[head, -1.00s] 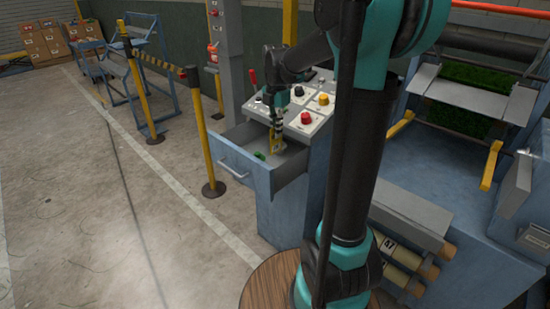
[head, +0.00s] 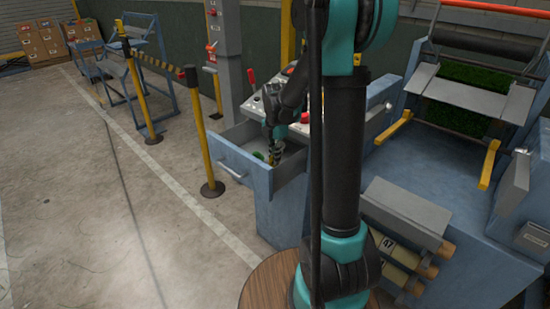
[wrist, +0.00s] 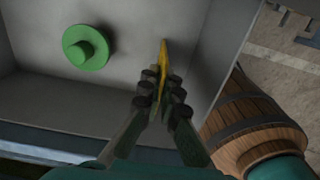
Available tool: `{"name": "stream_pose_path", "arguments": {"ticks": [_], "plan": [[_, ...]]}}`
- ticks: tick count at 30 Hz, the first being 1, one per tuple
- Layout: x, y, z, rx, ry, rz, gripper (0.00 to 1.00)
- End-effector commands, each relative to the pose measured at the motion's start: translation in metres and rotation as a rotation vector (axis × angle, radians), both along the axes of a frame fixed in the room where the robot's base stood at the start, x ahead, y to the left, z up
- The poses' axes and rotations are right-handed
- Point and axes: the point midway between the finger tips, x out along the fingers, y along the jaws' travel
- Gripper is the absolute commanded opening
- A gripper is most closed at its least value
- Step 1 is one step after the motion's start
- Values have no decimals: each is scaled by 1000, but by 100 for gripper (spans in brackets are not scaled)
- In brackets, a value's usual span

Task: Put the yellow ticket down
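The yellow ticket (wrist: 163,58) shows edge-on in the wrist view, standing up from between my fingertips. My gripper (wrist: 161,88) is shut on it, inside the open drawer (wrist: 22,97). In the head view my gripper (head: 274,157) reaches down into the drawer (head: 237,171) of the blue cabinet. The ticket is a small yellow patch there, mostly hidden by the fingers. I cannot tell whether the ticket touches the drawer floor.
A green round knob-like piece (wrist: 88,48) lies in the drawer, left of the ticket. The drawer floor around them is bare. A control panel (head: 300,122) with knobs and a red lever sits above the drawer. A yellow post (head: 205,140) stands left of it.

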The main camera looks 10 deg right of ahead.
Motion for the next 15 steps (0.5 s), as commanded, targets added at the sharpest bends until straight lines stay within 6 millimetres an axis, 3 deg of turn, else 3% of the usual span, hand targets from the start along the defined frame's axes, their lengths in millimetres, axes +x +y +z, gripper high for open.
{"name": "stream_pose_path", "arguments": {"ticks": [6, 12, 15], "plan": [[0, 0, -3, 0, 0, 0, 0], [0, 0, -2, 0, 0, 0, 26], [0, 0, -2, 0, 0, 0, 26]]}}
